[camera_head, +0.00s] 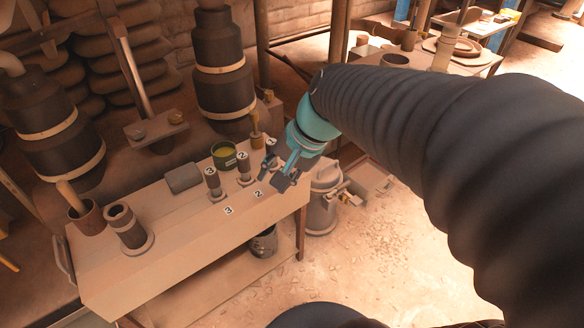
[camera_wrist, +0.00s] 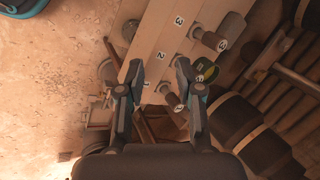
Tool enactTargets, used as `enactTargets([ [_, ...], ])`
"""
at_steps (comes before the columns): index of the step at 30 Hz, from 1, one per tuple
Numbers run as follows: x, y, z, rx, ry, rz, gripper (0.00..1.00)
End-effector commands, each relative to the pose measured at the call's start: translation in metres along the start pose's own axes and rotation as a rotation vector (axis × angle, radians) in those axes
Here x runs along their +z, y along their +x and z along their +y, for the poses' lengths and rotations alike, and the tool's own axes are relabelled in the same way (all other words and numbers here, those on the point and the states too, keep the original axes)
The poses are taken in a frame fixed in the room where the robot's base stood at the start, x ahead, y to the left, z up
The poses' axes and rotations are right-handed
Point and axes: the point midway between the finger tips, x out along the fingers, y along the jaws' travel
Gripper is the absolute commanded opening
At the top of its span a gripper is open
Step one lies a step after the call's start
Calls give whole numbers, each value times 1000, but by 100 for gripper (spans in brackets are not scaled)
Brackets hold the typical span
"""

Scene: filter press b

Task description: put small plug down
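My gripper (camera_head: 282,178) is over the right end of the bench (camera_head: 180,238). In the wrist view its two fingers (camera_wrist: 159,72) stand well apart, with nothing seen clasped between the tips. A small dark plug tagged 1 (camera_head: 271,152) stands on the bench just behind my gripper, partly hidden by it in the head view. It looks like the smallest plug and also shows between my fingers, nearer the right one, in the wrist view (camera_wrist: 173,101). The plugs tagged 2 (camera_head: 244,168) and 3 (camera_head: 212,184) stand upright to its left.
Number labels 3 (camera_head: 228,210) and 2 (camera_head: 259,193) lie along the bench front. A green-yellow tin (camera_head: 224,155), a grey block (camera_head: 183,178) and a flanged cylinder (camera_head: 127,230) stand on the bench. A metal canister (camera_head: 323,200) stands beyond its right end.

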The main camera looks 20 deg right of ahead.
Motion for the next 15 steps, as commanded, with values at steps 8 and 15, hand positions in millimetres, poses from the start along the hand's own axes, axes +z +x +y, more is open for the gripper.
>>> enactTargets([
  [8, 40, -34, 44, 178, -530, 208, 36],
  [15, 48, -47, 62, 261, -737, 295, 36],
])
